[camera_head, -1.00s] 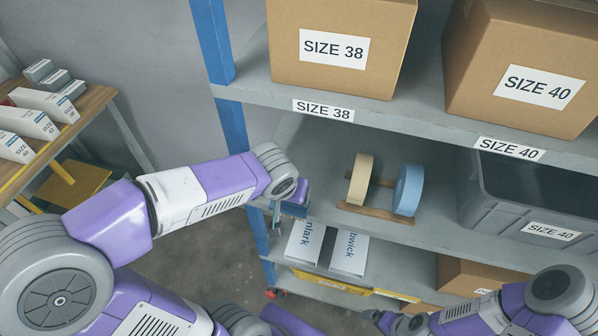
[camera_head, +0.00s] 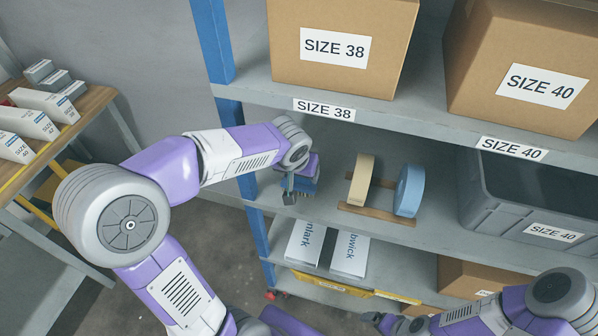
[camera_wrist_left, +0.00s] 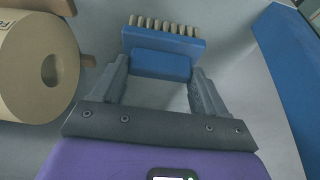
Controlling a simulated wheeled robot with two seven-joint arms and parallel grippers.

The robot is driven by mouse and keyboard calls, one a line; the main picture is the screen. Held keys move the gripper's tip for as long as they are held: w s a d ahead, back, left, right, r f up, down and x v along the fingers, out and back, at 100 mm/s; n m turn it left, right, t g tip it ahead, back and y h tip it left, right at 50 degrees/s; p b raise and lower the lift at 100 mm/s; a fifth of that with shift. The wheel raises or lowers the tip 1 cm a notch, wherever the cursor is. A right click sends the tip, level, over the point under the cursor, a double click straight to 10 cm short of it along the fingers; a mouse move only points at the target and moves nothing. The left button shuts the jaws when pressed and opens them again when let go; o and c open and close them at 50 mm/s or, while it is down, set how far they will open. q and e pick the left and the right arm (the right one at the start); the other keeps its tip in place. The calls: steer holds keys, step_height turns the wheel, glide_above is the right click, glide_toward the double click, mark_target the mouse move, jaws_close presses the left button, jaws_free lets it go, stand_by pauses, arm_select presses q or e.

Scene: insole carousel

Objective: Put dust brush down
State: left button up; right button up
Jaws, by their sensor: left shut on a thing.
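The dust brush (camera_wrist_left: 162,48) is blue with a row of tan bristles. In the left wrist view it sits between the two fingers of my left gripper (camera_wrist_left: 160,82), which is shut on it. In the head view my left gripper (camera_head: 290,192) is over the left end of the middle shelf (camera_head: 330,228), left of the tape rolls. The brush (camera_head: 304,186) is partly hidden there by the gripper. I cannot tell whether it touches the shelf. My right gripper (camera_head: 374,318) is low at the bottom edge, and its fingers are too unclear to read.
A tan tape roll (camera_head: 361,180) and a blue one (camera_head: 409,191) stand on a wooden holder beside the brush. A blue post (camera_head: 253,205) is close on the left. The upper shelf (camera_head: 405,125) is overhead. A grey bin (camera_head: 500,205) stands at right.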

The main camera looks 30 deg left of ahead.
arm_select(q)
steer(key=shift+f, duration=0.15)
steer(key=o, duration=1.5)
steer(key=s+d+r, duration=0.1)
steer(key=s, duration=0.5)
steer(key=s+d+r+p, duration=0.1)
steer(key=s+d+r, duration=0.1)
steer(key=s, duration=0.5)
steer(key=shift+w, duration=0.1)
